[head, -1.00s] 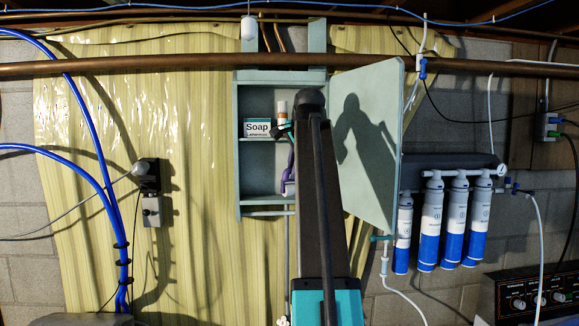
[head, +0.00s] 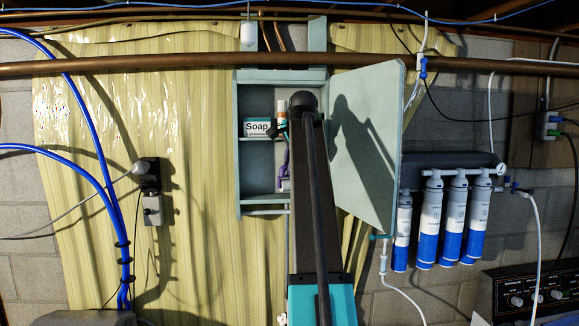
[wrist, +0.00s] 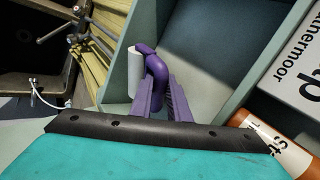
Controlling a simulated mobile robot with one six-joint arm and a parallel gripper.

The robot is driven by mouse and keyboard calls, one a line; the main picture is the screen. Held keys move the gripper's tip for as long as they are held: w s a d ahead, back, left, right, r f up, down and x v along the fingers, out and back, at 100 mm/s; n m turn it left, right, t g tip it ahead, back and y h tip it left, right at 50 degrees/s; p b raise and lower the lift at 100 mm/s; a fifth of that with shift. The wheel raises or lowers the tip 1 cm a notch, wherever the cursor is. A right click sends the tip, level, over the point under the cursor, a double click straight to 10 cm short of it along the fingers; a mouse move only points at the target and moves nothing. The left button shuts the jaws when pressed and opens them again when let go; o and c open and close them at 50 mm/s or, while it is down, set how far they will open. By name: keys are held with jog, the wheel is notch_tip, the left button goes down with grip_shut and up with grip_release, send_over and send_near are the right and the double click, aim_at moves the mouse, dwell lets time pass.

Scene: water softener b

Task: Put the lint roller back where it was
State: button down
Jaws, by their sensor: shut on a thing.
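The lint roller has a bent purple handle and a white roll; in the wrist view the handle (wrist: 158,68) and roll (wrist: 132,69) show beyond my purple fingers. My gripper (wrist: 160,82) is shut on the purple handle. In the head view the lint roller (head: 284,183) shows only in part, low in the open pale green cabinet (head: 262,211), left of my arm. My arm hides the rest of it and most of the gripper. In the wrist view the roll is close to the cabinet's side wall; I cannot tell whether they touch.
A Soap box (head: 257,128) and an orange-and-white container (head: 282,107) stand on the cabinet's upper shelf, close to my wrist. The container also shows in the wrist view (wrist: 272,142). The open cabinet door (head: 372,140) is right of my arm, with filter cylinders (head: 431,225) beyond.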

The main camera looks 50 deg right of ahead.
jog(key=shift+w+d, duration=0.15)
jog(key=shift+w, duration=0.1)
jog(key=shift+f+p, duration=0.25)
jog(key=shift+p, duration=0.35)
jog(key=shift+f, duration=0.1)
jog(key=shift+s+f, duration=0.2)
jog(key=shift+f, duration=0.4)
jog(key=c, duration=2)
grip_release()
jog(key=shift+f, duration=0.1)
